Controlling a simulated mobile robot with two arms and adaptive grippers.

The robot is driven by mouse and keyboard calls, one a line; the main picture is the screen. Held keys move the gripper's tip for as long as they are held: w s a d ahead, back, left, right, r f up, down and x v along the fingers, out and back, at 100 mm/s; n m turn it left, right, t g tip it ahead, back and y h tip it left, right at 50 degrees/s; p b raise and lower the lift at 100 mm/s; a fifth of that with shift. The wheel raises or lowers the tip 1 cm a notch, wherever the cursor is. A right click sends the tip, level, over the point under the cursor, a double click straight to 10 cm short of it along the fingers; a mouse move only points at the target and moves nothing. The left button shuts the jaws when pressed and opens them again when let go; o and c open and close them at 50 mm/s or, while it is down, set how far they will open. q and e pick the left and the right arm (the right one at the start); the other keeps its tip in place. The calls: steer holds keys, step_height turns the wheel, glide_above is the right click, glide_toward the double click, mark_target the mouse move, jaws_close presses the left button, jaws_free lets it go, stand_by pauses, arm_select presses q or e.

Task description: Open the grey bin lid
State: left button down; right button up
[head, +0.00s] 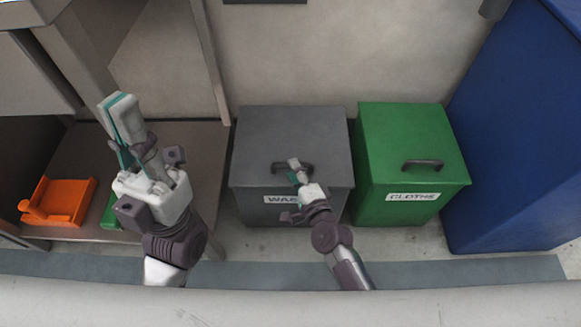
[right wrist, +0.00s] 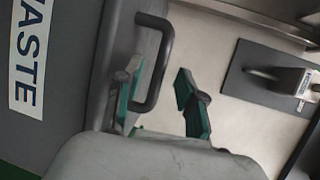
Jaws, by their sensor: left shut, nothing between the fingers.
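The grey bin (head: 255,205) stands against the wall with its lid (head: 290,130) closed and a dark handle (head: 280,167) at the lid's front. Its WASTE label also shows in the right wrist view (right wrist: 28,60), turned on its side. My right gripper (head: 297,174) is at the handle. In the right wrist view the fingers (right wrist: 162,105) are apart, with the bar of the handle (right wrist: 163,65) between them; contact is not clear. My left gripper (head: 122,125) is raised at the left, shut and empty, away from the bin.
A green CLOTHES bin (head: 400,205) stands close to the right of the grey one, with a tall blue container (head: 510,130) beyond it. At the left is a low brown surface (head: 85,145) with an orange tray (head: 60,200). Floor shows in front of the bins.

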steer(key=shift+b+x, duration=0.35)
steer(key=shift+x, duration=1.3)
jaws_close()
